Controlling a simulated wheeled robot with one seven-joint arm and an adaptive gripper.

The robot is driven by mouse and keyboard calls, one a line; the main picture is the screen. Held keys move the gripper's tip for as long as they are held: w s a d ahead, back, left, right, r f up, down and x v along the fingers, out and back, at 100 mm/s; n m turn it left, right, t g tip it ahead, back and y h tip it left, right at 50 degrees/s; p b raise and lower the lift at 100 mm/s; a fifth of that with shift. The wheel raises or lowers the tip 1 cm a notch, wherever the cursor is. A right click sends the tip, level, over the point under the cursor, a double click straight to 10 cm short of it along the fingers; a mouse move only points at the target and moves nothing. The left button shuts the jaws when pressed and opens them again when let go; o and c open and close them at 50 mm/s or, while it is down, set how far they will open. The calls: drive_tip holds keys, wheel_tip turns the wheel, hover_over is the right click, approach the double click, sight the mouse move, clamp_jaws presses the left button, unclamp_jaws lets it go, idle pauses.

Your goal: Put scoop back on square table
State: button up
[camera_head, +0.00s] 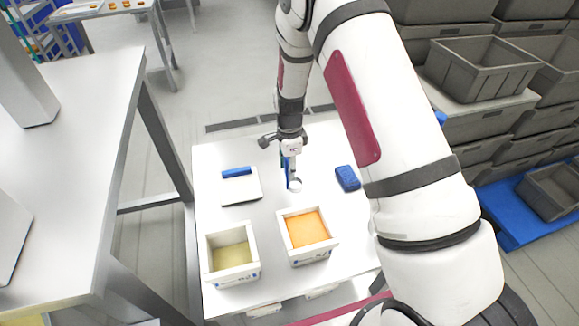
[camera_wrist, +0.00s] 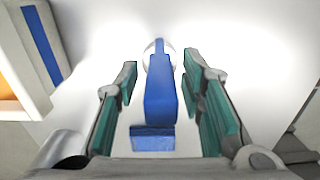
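The scoop has a blue handle (camera_head: 286,172) and a small round white end (camera_head: 295,185). It is over the middle of the white square table (camera_head: 222,162), and I cannot tell whether it touches the top. My gripper (camera_head: 290,153) points down at the handle. In the wrist view, my gripper (camera_wrist: 160,70) has its green-padded fingers on either side of the blue scoop handle (camera_wrist: 160,95), with a visible gap on both sides. The fingers look open around the handle. The white end is partly hidden behind the handle there.
On the square table are a white bin with orange filling (camera_head: 308,230), a white bin with yellowish filling (camera_head: 232,255), a white tray with a blue bar (camera_head: 240,187) and a blue sponge-like block (camera_head: 347,178). A larger table (camera_head: 75,150) stands left. Grey crates (camera_head: 480,68) stand right.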

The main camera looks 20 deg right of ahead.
wheel_tip(320, 180, up, 12)
drive_tip(key=shift+r+b, duration=0.1)
drive_tip(key=shift+b, duration=0.5)
drive_tip(key=s+r+n+t, duration=0.1)
drive_tip(key=s+r+n, duration=0.35)
drive_tip(key=r, duration=0.45)
drive_tip(key=s+r+n+t, duration=0.1)
drive_tip(key=s+r+n, duration=0.2)
drive_tip(key=s+r, duration=0.4)
drive_tip(key=s+r+n+t, duration=0.1)
drive_tip(key=s+r+n, duration=0.2)
drive_tip(key=s+n, duration=0.2)
drive_tip(key=s+d+r+n+t, duration=0.1)
drive_tip(key=s+r+n, duration=0.3)
drive_tip(key=s, duration=0.8)
drive_tip(key=shift+s+d+r+n+t, duration=0.3)
drive_tip(key=shift+n+t, duration=0.4)
drive_tip(key=shift+n, duration=0.15)
